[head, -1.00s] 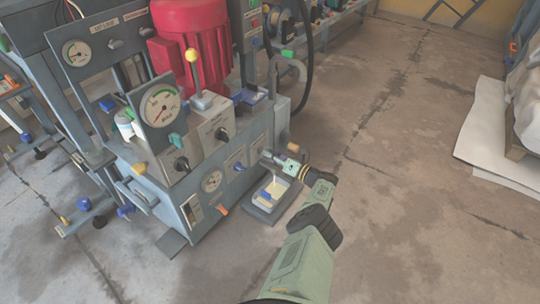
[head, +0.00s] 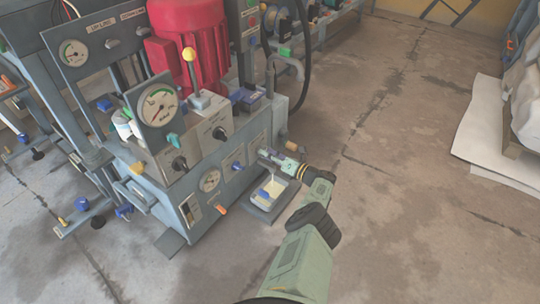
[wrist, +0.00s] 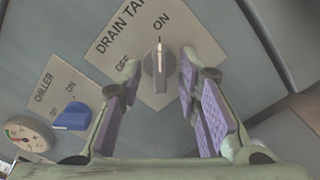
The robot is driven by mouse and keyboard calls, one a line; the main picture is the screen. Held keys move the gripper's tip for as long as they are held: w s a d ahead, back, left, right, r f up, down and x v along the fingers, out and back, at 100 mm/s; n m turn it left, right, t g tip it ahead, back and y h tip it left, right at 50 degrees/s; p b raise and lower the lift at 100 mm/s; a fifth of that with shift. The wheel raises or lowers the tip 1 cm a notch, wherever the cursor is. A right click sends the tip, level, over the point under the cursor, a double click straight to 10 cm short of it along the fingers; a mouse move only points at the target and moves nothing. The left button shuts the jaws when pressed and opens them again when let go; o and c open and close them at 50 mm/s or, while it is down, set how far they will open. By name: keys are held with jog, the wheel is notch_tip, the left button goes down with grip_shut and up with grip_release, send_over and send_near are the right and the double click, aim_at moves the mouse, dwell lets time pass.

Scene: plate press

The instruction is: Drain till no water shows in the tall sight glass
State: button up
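The grey drain tap knob (wrist: 160,68) sits on a label plate in the wrist view, its white pointer line up toward ON. My gripper (wrist: 160,88) has its two purple-padded fingers apart, one on each side of the knob, with gaps visible. In the head view my gripper (head: 268,157) is at the right end of the machine's front panel, and the knob is hidden.
A tray (head: 262,214) with a pale container stands on the floor below my gripper. A blue chiller knob (wrist: 73,116) and a dial (wrist: 28,134) are left of the tap. An orange lever (head: 221,210) sticks out low on the panel.

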jog(key=v, duration=1.2)
dwell(0.4)
